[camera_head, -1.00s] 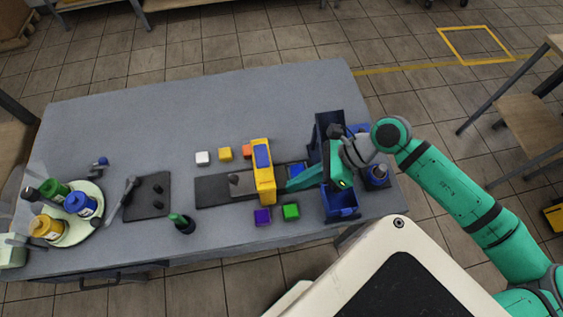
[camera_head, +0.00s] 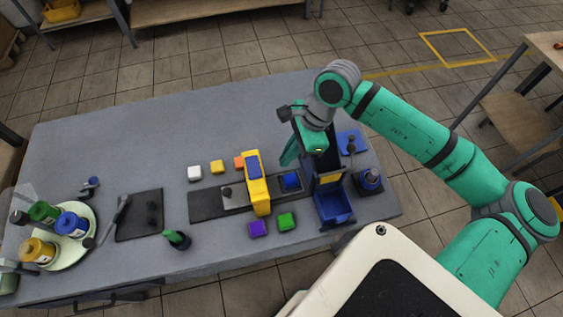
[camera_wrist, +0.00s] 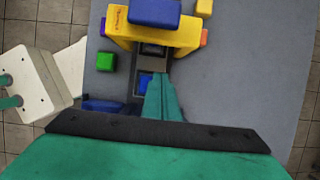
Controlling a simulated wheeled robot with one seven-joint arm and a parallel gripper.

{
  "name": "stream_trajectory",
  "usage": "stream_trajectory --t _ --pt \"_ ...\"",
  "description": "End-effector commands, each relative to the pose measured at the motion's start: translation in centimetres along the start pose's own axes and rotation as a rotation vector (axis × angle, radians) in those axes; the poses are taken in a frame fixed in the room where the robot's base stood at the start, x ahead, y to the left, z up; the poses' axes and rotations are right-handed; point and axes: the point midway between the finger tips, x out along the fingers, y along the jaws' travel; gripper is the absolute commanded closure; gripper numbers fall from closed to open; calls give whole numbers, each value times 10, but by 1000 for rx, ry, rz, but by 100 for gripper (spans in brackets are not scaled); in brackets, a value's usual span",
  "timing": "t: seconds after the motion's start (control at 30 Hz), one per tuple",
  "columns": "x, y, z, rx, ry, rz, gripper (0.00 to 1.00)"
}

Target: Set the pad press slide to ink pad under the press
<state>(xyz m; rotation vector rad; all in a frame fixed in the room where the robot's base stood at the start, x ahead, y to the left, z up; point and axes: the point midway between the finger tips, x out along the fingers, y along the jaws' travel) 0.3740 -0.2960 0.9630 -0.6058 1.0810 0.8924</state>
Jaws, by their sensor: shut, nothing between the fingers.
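The pad press (camera_head: 264,197) is a yellow arch with a blue top, standing across a long dark base (camera_head: 204,206). A grey slide (camera_head: 238,199) runs under the arch. Its left end carries a dark round part (camera_head: 227,190); its right end carries a blue square part (camera_head: 290,180). Both ends are outside the arch; what lies directly under the press is mostly hidden. My gripper (camera_head: 287,160) is shut and empty, above and behind the blue part in the head view. In the wrist view its fingertips (camera_wrist: 160,78) appear beside the blue part (camera_wrist: 145,82); contact cannot be told.
Purple (camera_head: 258,229) and green (camera_head: 287,221) cubes lie in front; white (camera_head: 195,173), yellow (camera_head: 217,166) and orange cubes lie behind. A bottle tray (camera_head: 75,252) stands left. The table's back is clear.

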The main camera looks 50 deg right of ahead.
Motion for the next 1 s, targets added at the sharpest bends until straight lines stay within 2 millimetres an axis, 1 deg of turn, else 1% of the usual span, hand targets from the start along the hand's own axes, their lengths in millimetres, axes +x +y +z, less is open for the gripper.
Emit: stream_trajectory --t 0.3,0.5,0.7,1.0 --pt "49 1 1 1 -5 3 100" --pt "74 1 1 2 -4 1 100" --pt "88 1 0 2 -2 1 100" --pt "91 1 0 2 -1 1 100"
